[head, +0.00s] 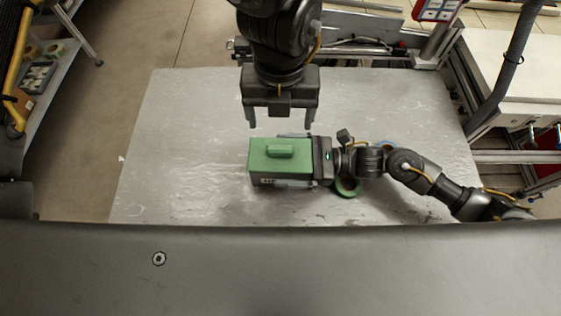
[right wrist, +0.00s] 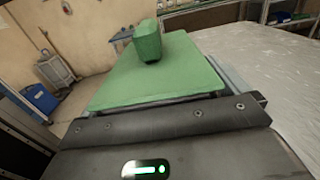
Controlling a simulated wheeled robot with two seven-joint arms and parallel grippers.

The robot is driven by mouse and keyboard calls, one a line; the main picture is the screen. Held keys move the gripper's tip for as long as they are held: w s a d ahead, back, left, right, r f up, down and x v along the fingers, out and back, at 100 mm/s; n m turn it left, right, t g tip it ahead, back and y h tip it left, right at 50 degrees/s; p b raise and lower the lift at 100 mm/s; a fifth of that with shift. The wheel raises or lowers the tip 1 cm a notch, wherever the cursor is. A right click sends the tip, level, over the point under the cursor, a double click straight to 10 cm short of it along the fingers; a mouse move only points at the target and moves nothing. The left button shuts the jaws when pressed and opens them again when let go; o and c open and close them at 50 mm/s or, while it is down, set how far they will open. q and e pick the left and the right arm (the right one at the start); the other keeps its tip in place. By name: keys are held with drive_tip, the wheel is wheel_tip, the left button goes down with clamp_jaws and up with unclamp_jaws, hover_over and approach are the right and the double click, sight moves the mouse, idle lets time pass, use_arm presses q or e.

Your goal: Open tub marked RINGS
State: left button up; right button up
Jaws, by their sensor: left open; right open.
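A green tub (head: 257,176) stands on the table with its green lid (head: 262,158) on and a block handle (head: 281,148) on top. A small label (head: 268,181) is on its near side, too small to read. The lid (right wrist: 150,82) and handle (right wrist: 148,45) fill the middle of the right wrist view. My right gripper (head: 282,160) comes from the right, open, with one finger along the tub's far side and one along its near side. I cannot tell if they touch it. My left gripper (head: 280,118) points down, open and empty, just beyond the tub in the picture.
The grey table (head: 180,130) is bare to the left. A shelf (head: 45,75) stands at the far left.

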sight(280, 148)
drive_tip(key=c, duration=1.4)
use_arm(q)
drive_tip(key=o, duration=0.4)
drive_tip(key=shift+w+a+r, duration=0.1)
drive_tip(key=shift+w+r, duration=0.05)
drive_tip(key=shift+o, duration=0.2)
drive_tip(key=n, duration=1.8)
drive_tip(key=shift+s, duration=0.2)
wheel_tip(280, 148, down, 12)
drive_tip(key=shift+f, duration=0.1)
